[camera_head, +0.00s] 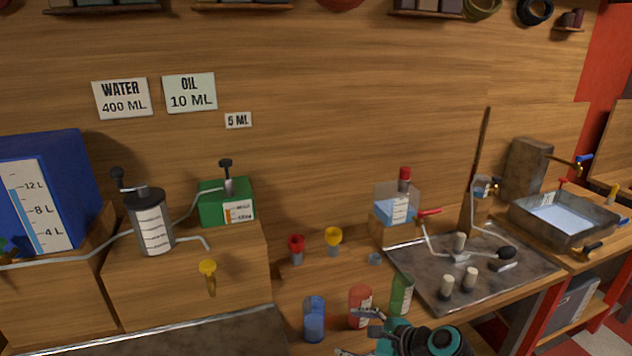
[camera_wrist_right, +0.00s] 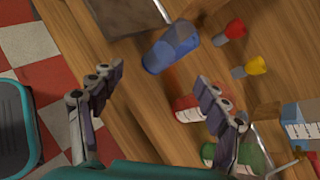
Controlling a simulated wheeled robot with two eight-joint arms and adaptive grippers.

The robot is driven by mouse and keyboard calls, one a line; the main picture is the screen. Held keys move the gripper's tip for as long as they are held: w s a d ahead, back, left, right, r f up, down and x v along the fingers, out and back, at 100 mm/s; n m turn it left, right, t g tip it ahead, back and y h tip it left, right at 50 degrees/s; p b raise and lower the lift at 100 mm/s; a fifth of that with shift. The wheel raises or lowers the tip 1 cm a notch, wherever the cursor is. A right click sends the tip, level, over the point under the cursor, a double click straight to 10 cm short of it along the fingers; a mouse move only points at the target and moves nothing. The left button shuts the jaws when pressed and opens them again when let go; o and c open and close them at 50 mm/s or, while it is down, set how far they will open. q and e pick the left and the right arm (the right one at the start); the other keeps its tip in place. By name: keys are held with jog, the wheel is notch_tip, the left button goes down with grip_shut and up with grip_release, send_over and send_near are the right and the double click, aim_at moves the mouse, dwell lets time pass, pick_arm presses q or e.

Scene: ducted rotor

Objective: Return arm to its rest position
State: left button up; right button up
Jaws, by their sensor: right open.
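My right gripper (camera_head: 358,333) is at the bottom of the head view, in front of the red and green cylinders. In the right wrist view my right gripper (camera_wrist_right: 165,95) has its two fingers spread wide with nothing between them. Beyond the fingers is the bench top. A blue cylinder (camera_head: 314,320), a red cylinder (camera_head: 360,305) and a green cylinder (camera_head: 401,293) stand on the bench. In the wrist view one finger partly covers the red cylinder (camera_wrist_right: 190,108). My left gripper does not show.
Red (camera_head: 296,246) and yellow (camera_head: 333,238) funnels stand behind the cylinders. A metal plate (camera_head: 420,262) with pegs and bent tubes lies to the right, and a water basin (camera_head: 562,240) beyond it. Wooden boxes (camera_head: 190,285) carry a piston pump and a green tank. Checkered floor (camera_wrist_right: 40,80) lies below the bench edge.

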jog(key=s+d+n+h, duration=0.4)
jog(key=s+n, duration=0.4)
jog(key=n, duration=0.2)
jog(key=s+d+n+g+h, duration=0.1)
jog(key=s+d+n+h, duration=0.3)
jog(key=s+n, duration=0.5)
jog(key=shift+s+d+f+n, duration=0.25)
jog(key=shift+d+n, duration=0.15)
jog(key=shift+n, duration=0.8)
